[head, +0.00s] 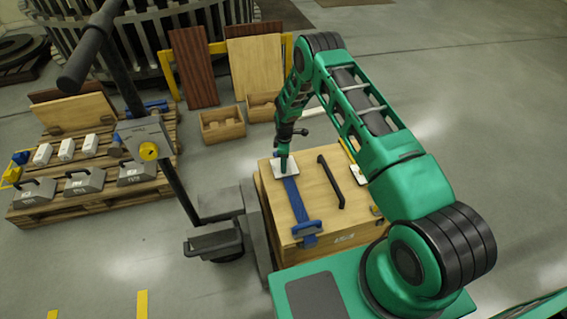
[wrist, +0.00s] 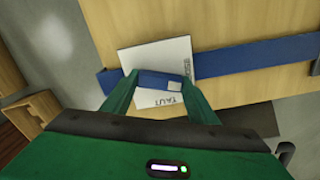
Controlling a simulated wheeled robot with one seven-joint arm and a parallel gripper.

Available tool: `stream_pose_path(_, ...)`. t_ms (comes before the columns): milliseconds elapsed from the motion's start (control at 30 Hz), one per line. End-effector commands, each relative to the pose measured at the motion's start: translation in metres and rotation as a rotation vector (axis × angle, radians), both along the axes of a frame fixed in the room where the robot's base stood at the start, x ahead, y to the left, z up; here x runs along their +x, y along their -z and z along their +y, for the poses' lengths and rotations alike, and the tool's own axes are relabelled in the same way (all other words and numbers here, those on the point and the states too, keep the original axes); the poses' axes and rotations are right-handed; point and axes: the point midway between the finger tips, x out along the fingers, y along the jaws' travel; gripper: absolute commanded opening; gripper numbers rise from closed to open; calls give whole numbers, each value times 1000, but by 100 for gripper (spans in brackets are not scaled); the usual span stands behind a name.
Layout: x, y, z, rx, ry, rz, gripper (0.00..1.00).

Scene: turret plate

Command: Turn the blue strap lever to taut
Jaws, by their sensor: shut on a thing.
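The wooden crate (head: 345,218) stands in front of me with a blue strap (head: 293,198) across its lid. A white label plate (head: 277,173) lies at the strap's far end. In the wrist view the plate (wrist: 152,60) carries the word TAUT, upside down near its lower edge, and another word at its right edge, too small to read. My gripper (wrist: 160,80) is shut on the blue lever (wrist: 163,79), with one finger on each side. The lever lies over the plate, beside the strap (wrist: 245,57). In the head view my gripper (head: 284,163) hides the lever.
A black handle (head: 331,182) stands up from the lid right of the strap. A blue buckle (head: 307,229) sits at the crate's near edge. A pallet (head: 110,193) with grey weights is at left. Open wooden boxes (head: 222,125) stand behind. The floor at right is clear.

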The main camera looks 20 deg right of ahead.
Motion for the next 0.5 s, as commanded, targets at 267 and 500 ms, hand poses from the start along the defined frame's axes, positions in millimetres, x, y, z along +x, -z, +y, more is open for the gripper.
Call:
stream_pose_path(267, 3, -1, 0, 0, 265, -7, 31)
stream_pose_path(500, 3, -1, -1, -1, 494, -8, 31)
